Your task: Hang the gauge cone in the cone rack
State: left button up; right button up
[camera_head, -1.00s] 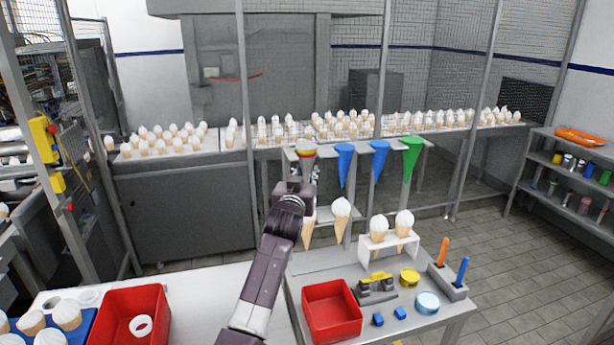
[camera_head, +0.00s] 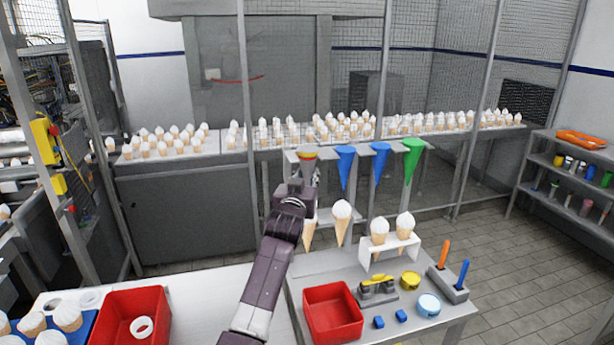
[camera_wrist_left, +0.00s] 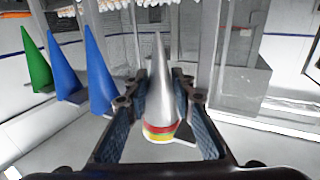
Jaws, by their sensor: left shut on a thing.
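The gauge cone (camera_head: 307,155) is silver with a red and yellow band around its wide end. It hangs point down at the left end of the cone rack (camera_head: 362,150). The wrist view shows the gauge cone (camera_wrist_left: 160,106) between the two dark fingers of my left gripper (camera_wrist_left: 159,82), which is shut on it. In the head view my left gripper (camera_head: 311,176) is partly hidden by its own wrist. Whether the cone rests in a rack slot is unclear. My right gripper is not in view.
Two blue cones (camera_head: 346,166) and a green cone (camera_head: 412,160) hang right of the gauge cone. White-topped cones (camera_head: 342,222) stand lower, in front. A red bin (camera_head: 333,312) and small tools lie on the near table. A mesh fence stands behind.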

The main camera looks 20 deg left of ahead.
pick_arm(q)
jog(key=shift+f+b, duration=0.3)
jog(key=shift+f, duration=0.25)
dwell(0.6)
jog(key=o, duration=1.1)
jog(key=shift+o, duration=0.2)
jog(key=o, duration=0.3)
